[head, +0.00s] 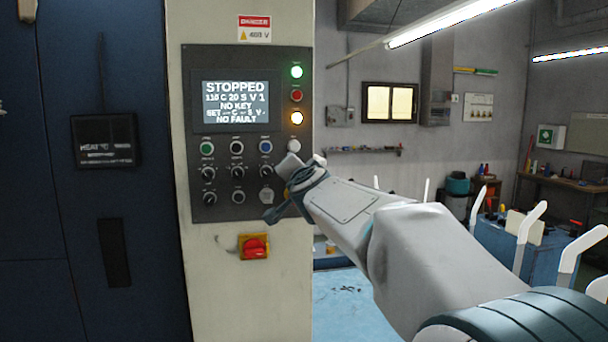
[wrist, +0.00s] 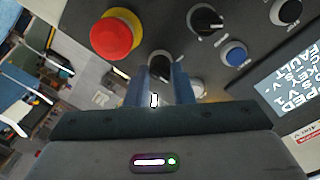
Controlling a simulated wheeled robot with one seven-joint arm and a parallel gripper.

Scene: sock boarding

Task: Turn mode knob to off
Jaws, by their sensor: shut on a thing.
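A dark control panel (head: 222,222) on the cream machine column carries rows of knobs and buttons. My gripper (head: 289,165) is at its right edge, at the middle knob row. In the wrist view the blue fingers of my gripper (wrist: 162,92) are shut on a dark rotary knob (wrist: 160,62) with a light mark. Its label is not legible, and the head view hides it behind my gripper. The display (head: 235,105) reads STOPPED, NO KEY and NO FAULT.
A red emergency button (wrist: 112,35) on a yellow ring is close beside the held knob. A blue button (wrist: 234,54) and another black knob (wrist: 207,20) are on the other side. A red-yellow switch (head: 254,247) is below the panel. Open room lies right of the column.

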